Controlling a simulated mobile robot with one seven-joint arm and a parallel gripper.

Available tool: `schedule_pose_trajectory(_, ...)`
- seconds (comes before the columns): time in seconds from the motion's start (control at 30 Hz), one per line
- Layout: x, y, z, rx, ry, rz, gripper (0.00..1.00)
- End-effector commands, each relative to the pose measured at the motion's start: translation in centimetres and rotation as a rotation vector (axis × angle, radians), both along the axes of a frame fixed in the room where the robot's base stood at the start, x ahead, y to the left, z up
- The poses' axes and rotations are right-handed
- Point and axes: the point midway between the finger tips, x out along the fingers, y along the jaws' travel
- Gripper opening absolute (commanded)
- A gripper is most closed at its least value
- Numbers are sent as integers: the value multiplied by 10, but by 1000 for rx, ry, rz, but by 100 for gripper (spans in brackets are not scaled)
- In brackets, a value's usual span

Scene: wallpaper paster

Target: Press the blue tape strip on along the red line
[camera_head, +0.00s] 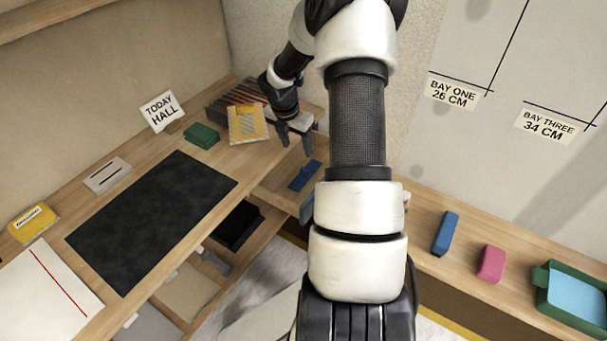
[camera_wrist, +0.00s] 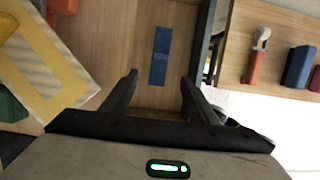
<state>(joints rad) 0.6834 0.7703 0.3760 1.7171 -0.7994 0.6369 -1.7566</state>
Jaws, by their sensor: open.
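The blue tape strip (camera_head: 304,175) lies flat in an open wooden drawer or tray (camera_head: 272,186) at the middle of the head view. In the wrist view the blue strip (camera_wrist: 160,55) lies beyond my fingertips, roughly between their lines. My gripper (camera_head: 296,140) is open and empty, above and short of the strip; its two dark fingers also show in the wrist view (camera_wrist: 160,82). The red line (camera_head: 60,283) runs across a white sheet (camera_head: 30,290) at the lower left of the bench, far from my gripper.
A dark mat (camera_head: 150,220) covers the bench middle. A yellow-framed card (camera_head: 247,124), a green block (camera_head: 202,136) and a "TODAY HALL" sign (camera_head: 162,110) stand near the back. The right shelf holds a blue block (camera_head: 446,233), a pink block (camera_head: 490,264) and a green tray (camera_head: 540,276).

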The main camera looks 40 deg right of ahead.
Motion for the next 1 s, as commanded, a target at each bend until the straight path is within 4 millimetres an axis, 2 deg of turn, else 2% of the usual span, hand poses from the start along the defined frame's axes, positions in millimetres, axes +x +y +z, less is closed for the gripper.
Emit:
schedule_pose_trajectory(0.03,1,-2,-16,2,2,0,54)
schedule_pose_trajectory(0.3,7,-16,-70,2,1,-2,54)
schedule_pose_trajectory(0.4,9,-21,-83,1,1,-2,54)
schedule_pose_trajectory(0.67,11,-27,-100,0,-1,-3,54)
schedule_pose_trajectory(0.83,14,-38,-126,2,0,-5,54)
schedule_pose_trajectory(1.0,16,-41,-139,0,-1,-3,54)
